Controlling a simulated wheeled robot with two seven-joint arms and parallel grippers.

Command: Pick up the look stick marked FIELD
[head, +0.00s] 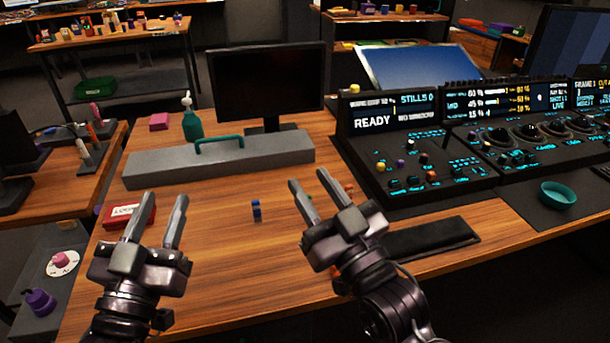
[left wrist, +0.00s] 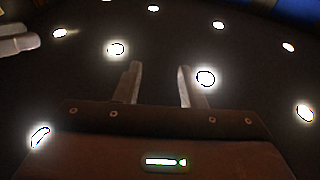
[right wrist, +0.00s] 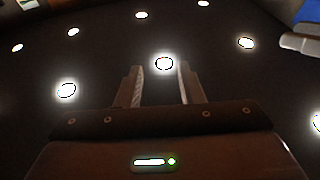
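A small blue stick (head: 256,210) stands on the wooden table between my two grippers in the head view. Its marking is too small to read, so I cannot tell if it says FIELD. Small green and orange bits (head: 350,188) show near my right gripper, partly hidden by its fingers. A red case (head: 120,216) with a white label lies behind my left gripper. My left gripper (head: 166,197) is open and empty at the table's left. My right gripper (head: 308,178) is open and empty, right of the blue stick. Both wrist views show parted fingers against a dark ceiling with lamps.
A grey block with a green handle (head: 218,160) lies across the back, with a green bottle (head: 192,122) and a monitor (head: 268,85) behind. Control panels (head: 415,160) fill the right. A dark pad (head: 432,240) lies at the front edge. The table around the blue stick is clear.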

